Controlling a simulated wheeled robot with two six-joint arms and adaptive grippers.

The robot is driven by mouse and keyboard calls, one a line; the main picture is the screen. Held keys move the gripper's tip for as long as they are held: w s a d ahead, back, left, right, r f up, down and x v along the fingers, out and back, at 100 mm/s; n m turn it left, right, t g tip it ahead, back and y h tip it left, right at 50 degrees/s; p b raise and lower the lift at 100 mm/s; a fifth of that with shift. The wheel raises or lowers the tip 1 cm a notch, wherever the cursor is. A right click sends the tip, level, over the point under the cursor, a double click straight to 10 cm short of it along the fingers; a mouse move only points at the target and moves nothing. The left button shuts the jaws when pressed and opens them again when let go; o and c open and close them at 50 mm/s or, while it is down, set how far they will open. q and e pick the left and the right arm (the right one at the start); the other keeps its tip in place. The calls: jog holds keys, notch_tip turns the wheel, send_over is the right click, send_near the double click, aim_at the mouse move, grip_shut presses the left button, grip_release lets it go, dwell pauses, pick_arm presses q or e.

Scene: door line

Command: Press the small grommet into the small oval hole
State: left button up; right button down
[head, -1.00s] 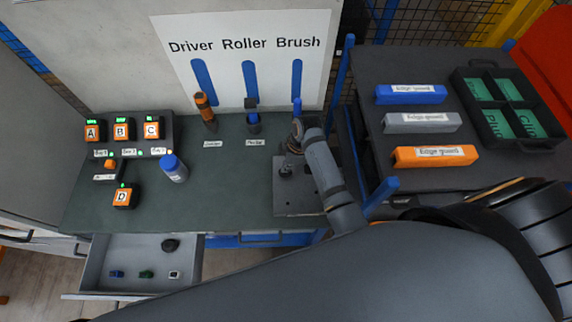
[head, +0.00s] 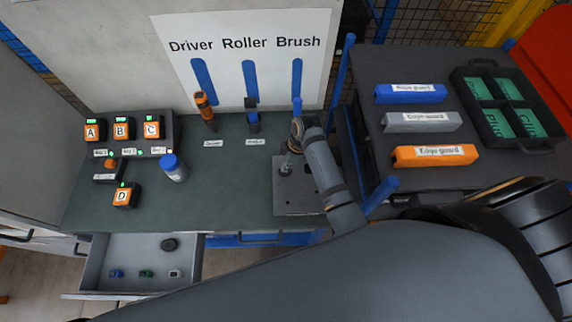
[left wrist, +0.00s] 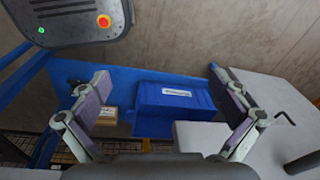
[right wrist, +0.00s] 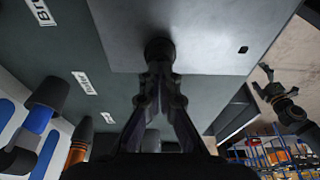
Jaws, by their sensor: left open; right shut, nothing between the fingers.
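The grey metal plate (head: 302,204) lies at the right end of the green bench. It also shows in the right wrist view (right wrist: 215,25), with one small dark hole (right wrist: 243,49). My right gripper (head: 287,168) is over the plate, fingers pointing down. In the right wrist view its fingers (right wrist: 159,75) are shut, with a dark round piece (right wrist: 158,48) at their tips, against the plate. I cannot tell whether this is the small grommet or whether it sits in the oval hole. My left gripper (left wrist: 164,92) is open and empty, away from the bench.
An open drawer (head: 97,262) holds a black ring (head: 169,245) and several small coloured pieces. Boxes A, B, C and D and a blue-capped bottle (head: 173,168) stand on the bench. Edge guards lie on a dark rack (head: 375,65). In the left wrist view is a blue bin (left wrist: 172,112).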

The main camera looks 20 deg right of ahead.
jog(key=shift+f+b, duration=0.3)
jog(key=shift+f, duration=0.35)
jog(key=shift+r, duration=0.1)
jog(key=shift+w+a+p+v, duration=0.1)
jog(key=shift+a+p+v, duration=0.15)
jog(key=shift+v, duration=0.9)
jog(key=shift+w+a+p+v, duration=0.1)
jog(key=shift+a+v, duration=0.15)
jog(key=shift+v, duration=0.85)
jog(key=shift+w+a+p+v, duration=0.1)
jog(key=shift+a+p+v, duration=0.15)
jog(key=shift+v, duration=0.9)
jog(key=shift+r, duration=0.2)
jog(key=shift+r, duration=0.1)
jog(key=v, duration=0.7)
jog(key=shift+r, duration=0.1)
